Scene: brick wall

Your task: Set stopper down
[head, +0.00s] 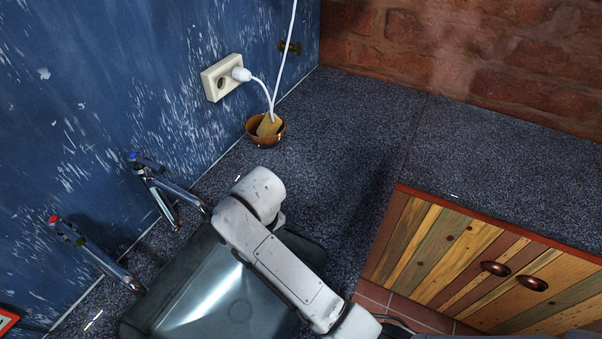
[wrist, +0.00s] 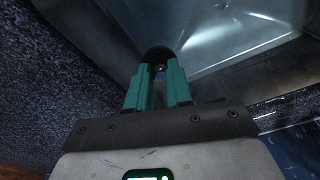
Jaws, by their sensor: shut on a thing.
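The stopper (wrist: 158,53) is a small dark round piece at the tips of my gripper (wrist: 160,72) in the wrist view. The two teal fingers are shut on it. The metal sink (wrist: 240,55) lies beyond the fingers, with the dark speckled counter (wrist: 50,75) to the left of it. I cannot tell how far the stopper is above the surface. In the head view my arm hides the gripper and the stopper.
Two taps (head: 170,195) (head: 95,255) with blue and red marks stand along the blue wall. A brown bowl (head: 265,139) holding a yellowish piece sits near a socket (head: 221,77) with a white plug and cord. The counter (head: 350,130) is clear to the right.

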